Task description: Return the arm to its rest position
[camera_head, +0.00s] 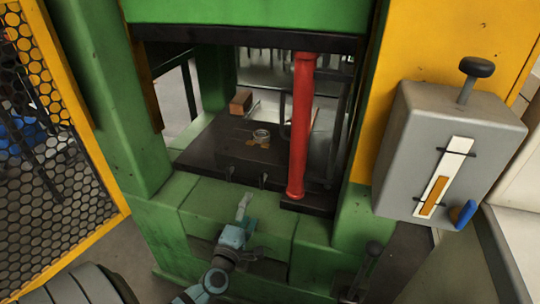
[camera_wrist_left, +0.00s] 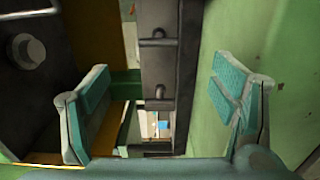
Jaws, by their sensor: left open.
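My left gripper (camera_head: 245,225) is in the lower middle of the head view, in front of the green press (camera_head: 160,215). Its arm comes up from the bottom edge. In the left wrist view the two teal-padded fingers (camera_wrist_left: 160,105) stand wide apart with nothing held between them. Beyond the gap there is a dark vertical plate with two hooks (camera_wrist_left: 158,60). My right gripper is in neither view.
The dark press bed (camera_head: 215,150) holds a small ring-shaped piece (camera_head: 261,135) and a brown block (camera_head: 241,102). A red column (camera_head: 301,125) stands at its right. A grey lever box (camera_head: 450,140) is at the right, a yellow mesh guard (camera_head: 50,130) at the left.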

